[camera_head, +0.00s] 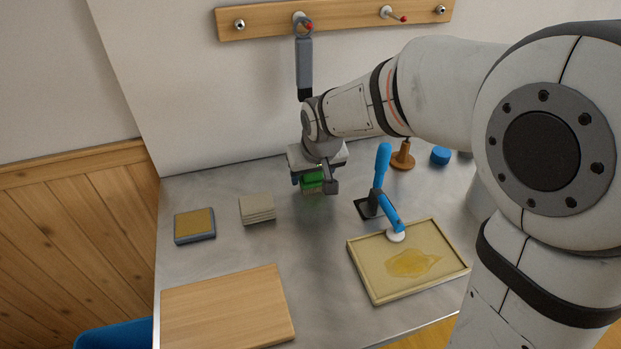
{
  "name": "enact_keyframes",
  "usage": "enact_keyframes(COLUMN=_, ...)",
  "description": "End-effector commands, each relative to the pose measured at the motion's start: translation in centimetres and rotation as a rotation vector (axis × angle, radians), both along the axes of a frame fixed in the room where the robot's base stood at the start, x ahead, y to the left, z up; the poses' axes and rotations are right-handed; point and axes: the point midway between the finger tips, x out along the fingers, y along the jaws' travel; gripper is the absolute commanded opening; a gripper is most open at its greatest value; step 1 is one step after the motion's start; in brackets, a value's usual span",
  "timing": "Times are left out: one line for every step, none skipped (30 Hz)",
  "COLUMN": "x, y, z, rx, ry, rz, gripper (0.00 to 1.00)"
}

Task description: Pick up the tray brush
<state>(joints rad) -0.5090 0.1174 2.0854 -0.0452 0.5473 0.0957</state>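My gripper (315,182) points down over the back middle of the metal table. Its fingers stand apart, with a small green block (312,179) with a paler lower part between them. Whether the fingers touch it or it rests on the table is unclear. A bent blue-handled tool with a white round end (382,166) stands to the right, by a black base, its white end at the back edge of the tan tray (361,272). Which of these two is the tray brush is not certain from this view.
A yellow puddle (413,263) lies in the tray. A sponge-like pad (194,224), stacked beige cloths (257,209) and a wooden board (228,312) lie left. A grey-handled tool (304,63) hangs from the peg rail (345,13) behind my gripper. A wooden peg-like object (403,157) and blue lid (440,156) stand back right.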

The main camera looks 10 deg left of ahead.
Motion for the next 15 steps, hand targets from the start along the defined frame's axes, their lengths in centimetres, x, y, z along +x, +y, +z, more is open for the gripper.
enact_keyframes(x=-0.01, y=0.01, z=0.01, rx=0.0, ry=0.0, rz=0.0, gripper=0.54)
enact_keyframes(x=-0.01, y=0.02, z=0.01, rx=0.0, ry=0.0, rz=0.0, gripper=0.52)
enact_keyframes(x=-0.01, y=0.02, z=0.02, rx=0.0, ry=0.0, rz=0.0, gripper=0.48)
enact_keyframes(x=-0.02, y=0.02, z=0.02, rx=0.0, ry=0.0, rz=0.001, gripper=0.46)
enact_keyframes(x=-0.02, y=0.02, z=0.02, rx=0.0, ry=0.0, rz=0.001, gripper=0.44)
enact_keyframes(x=-0.02, y=0.02, z=0.02, rx=0.0, ry=0.0, rz=0.001, gripper=0.4)
enact_keyframes(x=-0.02, y=0.03, z=0.02, rx=0.0, ry=0.0, rz=0.001, gripper=0.38)
enact_keyframes(x=-0.02, y=0.04, z=0.02, rx=0.0, ry=0.0, rz=0.001, gripper=0.35)
enact_keyframes(x=-0.02, y=0.04, z=0.02, rx=0.0, ry=0.0, rz=0.001, gripper=0.32)
enact_keyframes(x=-0.02, y=0.04, z=0.02, rx=0.0, ry=0.0, rz=0.001, gripper=0.3)
enact_keyframes(x=-0.02, y=0.05, z=0.02, rx=0.0, ry=0.0, rz=0.001, gripper=0.27)
enact_keyframes(x=-0.02, y=0.05, z=0.04, rx=0.0, ry=-0.001, rz=0.001, gripper=0.26)
enact_keyframes(x=-0.02, y=0.06, z=0.04, rx=0.0, ry=-0.001, rz=0.001, gripper=0.26)
enact_keyframes(x=-0.02, y=0.06, z=0.04, rx=0.0, ry=-0.001, rz=0.001, gripper=0.26)
enact_keyframes(x=-0.02, y=0.06, z=0.04, rx=0.0, ry=-0.001, rz=0.001, gripper=0.26)
